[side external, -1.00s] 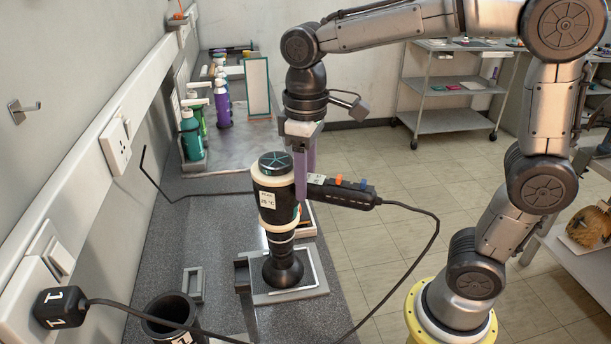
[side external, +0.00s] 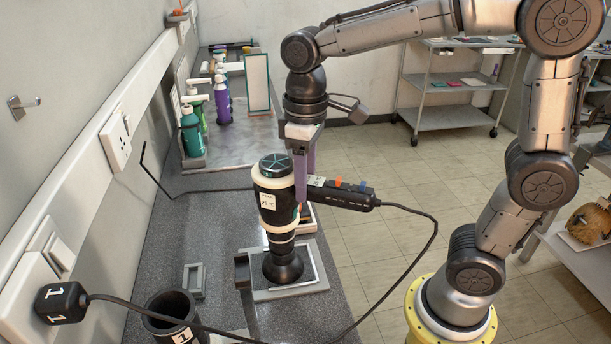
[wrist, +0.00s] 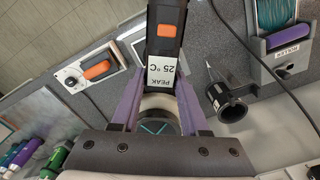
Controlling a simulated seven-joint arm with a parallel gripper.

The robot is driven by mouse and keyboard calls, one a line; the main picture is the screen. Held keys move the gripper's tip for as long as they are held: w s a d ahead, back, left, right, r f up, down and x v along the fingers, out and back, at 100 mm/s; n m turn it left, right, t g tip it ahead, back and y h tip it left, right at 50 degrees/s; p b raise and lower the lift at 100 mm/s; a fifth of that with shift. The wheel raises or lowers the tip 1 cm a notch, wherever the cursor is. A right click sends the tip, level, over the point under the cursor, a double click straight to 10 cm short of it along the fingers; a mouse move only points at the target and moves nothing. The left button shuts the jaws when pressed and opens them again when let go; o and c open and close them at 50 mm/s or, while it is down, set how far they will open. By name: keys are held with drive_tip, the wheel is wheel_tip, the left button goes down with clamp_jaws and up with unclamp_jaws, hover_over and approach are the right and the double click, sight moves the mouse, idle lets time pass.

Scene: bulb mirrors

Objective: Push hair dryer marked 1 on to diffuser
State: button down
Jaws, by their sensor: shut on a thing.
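The hair dryer (side external: 275,203) is black with cream bands and a temperature label. It stands nearly upright, nozzle end down, with its handle (side external: 341,195) sticking out to the right. The black, flared diffuser (side external: 284,267) sits below it on a grey plate. The dryer's lower end meets the diffuser's top in this view, but I cannot tell whether it is seated. My gripper (side external: 305,178) has purple fingers and is shut on the dryer. In the wrist view my gripper (wrist: 160,100) has a finger on each side of the dryer (wrist: 164,48), whose nozzle end is hidden.
A plug marked 1 (side external: 60,302) sits at the wall on the left, its cable crossing the bench front. A black cup marked 1 (side external: 170,316) stands in front of the plate. Bottles (side external: 192,130) and an upright framed panel (side external: 257,83) stand behind.

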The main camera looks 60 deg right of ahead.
drive_tip(key=shift+f, duration=0.5)
drive_tip(key=shift+r, duration=0.15)
drive_tip(key=shift+r, duration=3.6)
drive_tip(key=shift+f, duration=0.1)
